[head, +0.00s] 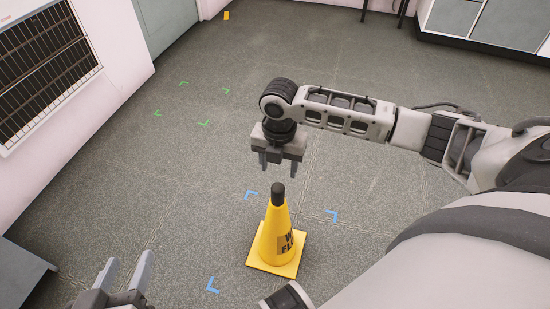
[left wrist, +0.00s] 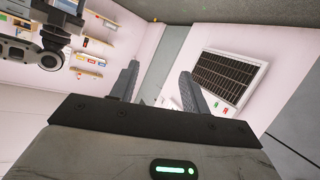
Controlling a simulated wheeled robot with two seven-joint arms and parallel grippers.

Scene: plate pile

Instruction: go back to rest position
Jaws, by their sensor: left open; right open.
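A yellow cone (head: 272,238) with a black tip and dark lettering stands upright on the floor, its square base among blue corner marks (head: 332,215). My right gripper (head: 278,168) points down just above the tip in the head view. It is open and empty, and a small gap shows between its fingers and the tip. My left gripper (head: 128,264) is open and empty at the bottom left of the head view, apart from the cone. Its two spread fingers also show in the left wrist view (left wrist: 160,78).
Green corner marks (head: 204,124) outline a bare patch of floor farther back on the left. A wall with a dark grille panel (head: 45,65) runs along the left. A cabinet (head: 510,25) stands at the back right. A small yellow item (head: 226,15) lies far back.

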